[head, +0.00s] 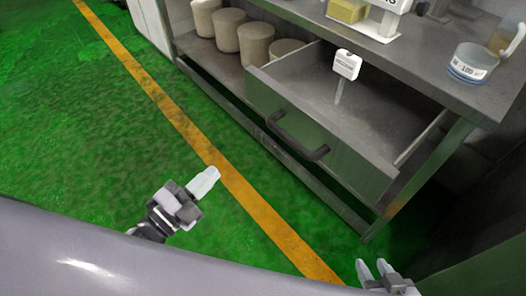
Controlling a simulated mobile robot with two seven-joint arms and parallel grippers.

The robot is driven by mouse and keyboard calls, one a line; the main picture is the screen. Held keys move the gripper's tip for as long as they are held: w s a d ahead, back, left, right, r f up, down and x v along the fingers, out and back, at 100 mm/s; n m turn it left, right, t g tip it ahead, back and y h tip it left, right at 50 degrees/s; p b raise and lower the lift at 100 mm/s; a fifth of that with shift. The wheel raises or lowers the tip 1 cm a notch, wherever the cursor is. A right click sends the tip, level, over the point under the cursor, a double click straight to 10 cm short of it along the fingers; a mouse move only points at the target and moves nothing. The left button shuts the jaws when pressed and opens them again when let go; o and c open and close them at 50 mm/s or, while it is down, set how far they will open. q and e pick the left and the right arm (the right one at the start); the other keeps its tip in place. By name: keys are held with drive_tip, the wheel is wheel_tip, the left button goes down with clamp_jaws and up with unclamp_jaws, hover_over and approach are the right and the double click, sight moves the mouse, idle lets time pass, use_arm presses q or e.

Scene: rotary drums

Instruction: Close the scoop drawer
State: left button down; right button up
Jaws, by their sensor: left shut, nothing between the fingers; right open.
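The scoop drawer (312,150) is a grey metal drawer pulled out from under the steel counter, with a dark curved handle (296,139) on its front. A white scoop-like item (347,66) with a thin pale shaft shows at the drawer's inside. My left gripper (209,177) is shut and empty above the floor, to the left of and below the handle, apart from the drawer. My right gripper (375,267) is open and empty at the bottom right, below the drawer's right corner and apart from it.
The steel counter (420,75) carries a white labelled tub (470,63), a yellow block (347,11) and a white scale-like device. Several beige drums (227,30) stand on the shelf left of the drawer. The green floor (70,120) with a yellow line (185,125) is clear.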

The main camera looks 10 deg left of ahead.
use_arm(q)
drive_tip(key=w+d+r+m+h, duration=0.3)
drive_tip(key=w+d+m, duration=0.2)
drive_tip(key=w+d, duration=0.4)
drive_tip(key=shift+w+d+m+g+h, duration=0.2)
drive_tip(key=shift+w+m+g+h, duration=0.15)
drive_tip(key=shift+w, duration=0.55)
use_arm(e)
drive_tip(key=shift+w+f, duration=0.25)
drive_tip(key=shift+f, duration=0.2)
use_arm(q)
drive_tip(key=shift+r, duration=0.1)
drive_tip(key=shift+w+d+b, duration=0.1)
drive_tip(key=shift+b, duration=0.2)
use_arm(e)
drive_tip(key=shift+f, duration=0.1)
